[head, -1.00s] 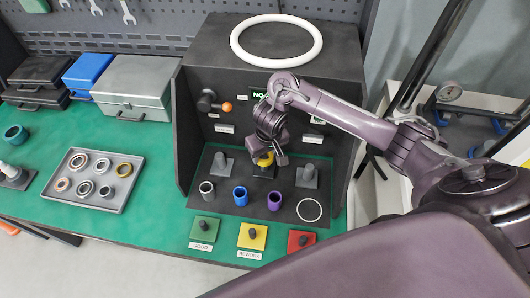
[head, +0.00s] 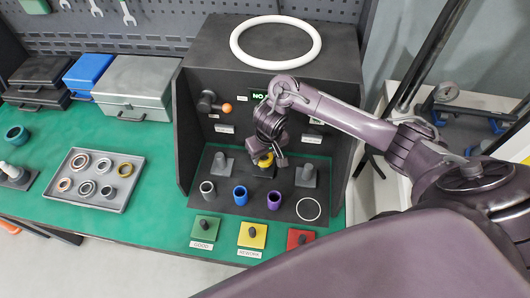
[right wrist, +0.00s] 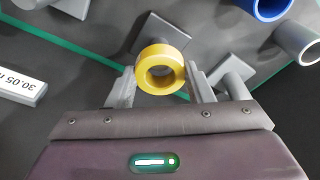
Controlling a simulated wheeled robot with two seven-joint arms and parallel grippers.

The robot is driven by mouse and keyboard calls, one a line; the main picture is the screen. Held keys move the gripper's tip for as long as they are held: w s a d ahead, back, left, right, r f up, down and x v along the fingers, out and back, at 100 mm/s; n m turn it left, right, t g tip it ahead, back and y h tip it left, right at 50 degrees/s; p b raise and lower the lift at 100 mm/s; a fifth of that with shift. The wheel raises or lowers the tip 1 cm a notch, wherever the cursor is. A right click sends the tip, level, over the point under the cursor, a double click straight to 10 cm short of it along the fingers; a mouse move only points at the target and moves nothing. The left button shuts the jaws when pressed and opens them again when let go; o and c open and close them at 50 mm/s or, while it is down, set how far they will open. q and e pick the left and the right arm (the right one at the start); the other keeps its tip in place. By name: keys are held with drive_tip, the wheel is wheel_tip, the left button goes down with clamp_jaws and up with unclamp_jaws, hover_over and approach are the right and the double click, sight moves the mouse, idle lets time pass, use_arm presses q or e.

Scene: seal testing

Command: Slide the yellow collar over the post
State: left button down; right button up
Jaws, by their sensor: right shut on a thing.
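The yellow collar (head: 265,160) is in my right gripper (head: 268,155), in front of the test booth's back wall. In the right wrist view the collar (right wrist: 146,60) sits between the two fingers of my right gripper (right wrist: 161,74), which are shut on its sides. A grey square base (right wrist: 164,29) shows just behind the collar; the post on it is mostly hidden by the collar. I cannot tell whether the collar is around that post or only in front of it. Two other grey posts stand left (head: 222,163) and right (head: 307,173) of the collar. My left gripper is not in view.
Grey (head: 207,190), blue (head: 240,194) and purple (head: 275,198) sleeves stand in front of the posts, with a white ring (head: 309,209) at right. An orange-tipped lever (head: 226,107) juts from the booth wall. A tray of rings (head: 87,199) lies at left.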

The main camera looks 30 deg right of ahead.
drive_tip(key=shift+f, duration=0.1)
idle(0.3)
drive_tip(key=shift+f, duration=0.3)
drive_tip(key=o, duration=1.4)
drive_tip(key=shift+c, duration=0.2)
drive_tip(key=shift+r+p, duration=2.55)
drive_tip(key=shift+p, duration=0.65)
drive_tip(key=shift+f, duration=0.1)
